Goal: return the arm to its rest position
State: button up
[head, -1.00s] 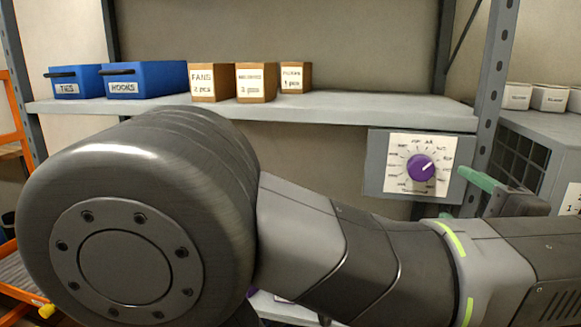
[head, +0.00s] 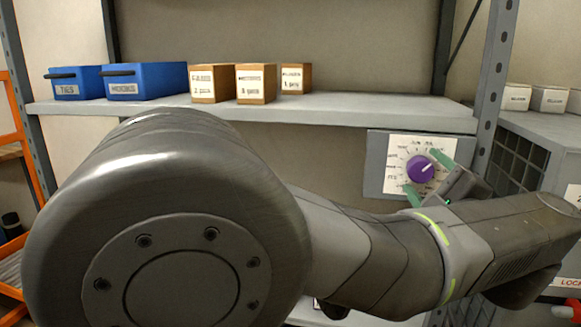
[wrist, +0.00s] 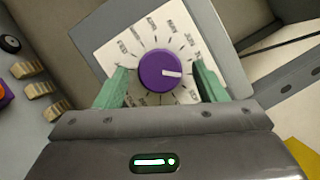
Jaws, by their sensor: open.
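My gripper (head: 428,178) is in front of the dial panel on the shelf's right side, with its green fingers apart. In the wrist view my gripper (wrist: 162,88) is open, with one finger on each side of the purple knob (wrist: 163,71). A gap shows between each finger and the knob, and the gripper holds nothing. The knob also shows in the head view (head: 420,169), its white mark pointing up and right. My arm crosses the lower head view, its big round joint at left.
A grey shelf (head: 340,108) carries blue bins (head: 147,81) and brown boxes (head: 256,83) at left. A shelf upright (head: 493,90) stands right of the dial panel (head: 376,165). A grey cabinet (head: 545,135) with small white boxes is at far right. An orange frame (head: 18,125) is at far left.

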jog(key=m+h+p, duration=0.1)
jog(key=m, duration=0.2)
jog(key=m+t+h+p, duration=0.1)
jog(key=m, duration=0.1)
jog(key=shift+a+r+m+t, duration=0.1)
jog(key=shift+a+m+t, duration=0.05)
jog(key=shift+m+t, duration=0.2)
jog(key=m+h+p, duration=0.1)
jog(key=m, duration=0.1)
jog(key=m+h+p, duration=0.1)
jog(key=m, duration=0.1)
jog(key=m+p, duration=0.1)
jog(key=m, duration=0.1)
jog(key=shift+a+f+t+h, duration=0.15)
jog(key=shift+f+t+h, duration=0.1)
jog(key=shift+h, duration=0.15)
jog(key=shift+f, duration=0.1)
